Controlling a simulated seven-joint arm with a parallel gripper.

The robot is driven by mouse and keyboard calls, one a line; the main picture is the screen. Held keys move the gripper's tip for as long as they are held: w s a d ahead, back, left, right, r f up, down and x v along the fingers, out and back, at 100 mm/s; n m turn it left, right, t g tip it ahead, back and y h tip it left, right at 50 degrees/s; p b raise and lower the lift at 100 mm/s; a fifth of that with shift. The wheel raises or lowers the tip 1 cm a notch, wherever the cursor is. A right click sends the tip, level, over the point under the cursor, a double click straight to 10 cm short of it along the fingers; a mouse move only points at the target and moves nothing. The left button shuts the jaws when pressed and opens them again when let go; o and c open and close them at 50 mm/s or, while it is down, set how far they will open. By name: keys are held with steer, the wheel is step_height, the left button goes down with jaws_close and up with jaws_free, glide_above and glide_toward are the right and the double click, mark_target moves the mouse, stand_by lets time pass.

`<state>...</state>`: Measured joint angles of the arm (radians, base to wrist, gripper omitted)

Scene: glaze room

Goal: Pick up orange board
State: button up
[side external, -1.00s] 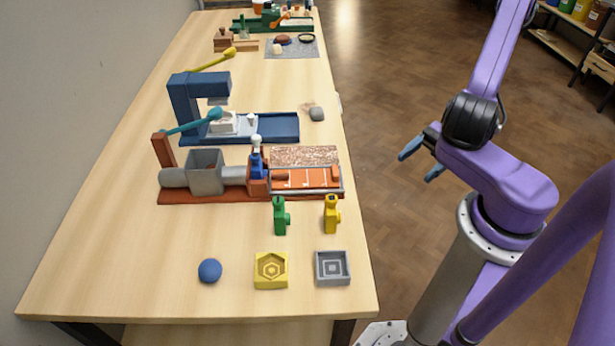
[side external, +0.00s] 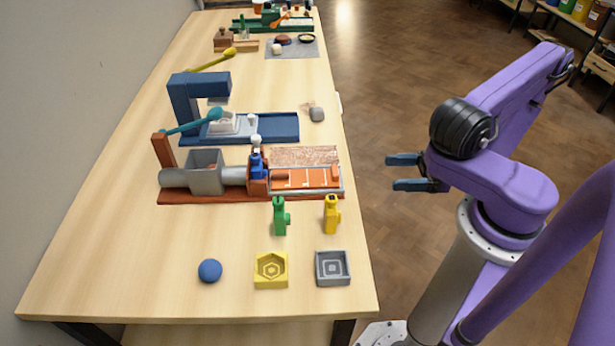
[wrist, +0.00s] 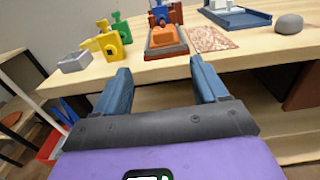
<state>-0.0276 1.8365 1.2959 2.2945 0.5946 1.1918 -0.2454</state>
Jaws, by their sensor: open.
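The orange board (side external: 308,179) lies flat on the right end of a red-brown machine with a grey hopper, by the table's right edge. It has pale lines across it and a raised orange block at its right end. In the wrist view the orange board (wrist: 164,50) shows end-on beyond the fingers, partly behind the block. My gripper (side external: 393,172) is open and empty, off the table's right side, pointing left toward the board with a clear gap between them. Its two blue fingers (wrist: 160,75) frame the board in the wrist view.
A green figure (side external: 280,216) and a yellow figure (side external: 331,215) stand just in front of the machine. A speckled slab (side external: 304,156) lies behind the board. A grey stone (side external: 317,114) sits farther back. A yellow mould (side external: 271,271) and grey mould (side external: 332,268) are near the front edge.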

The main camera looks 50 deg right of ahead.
glide_toward(326, 178)
steer(key=r, duration=0.1)
steer(key=shift+r+x, duration=0.15)
steer(key=shift+x, duration=1.4)
steer(key=shift+r+x, duration=0.1)
steer(key=shift+x, duration=1.4)
steer(key=shift+w+d, duration=0.1)
steer(key=shift+w, duration=0.05)
steer(key=c, duration=1.2)
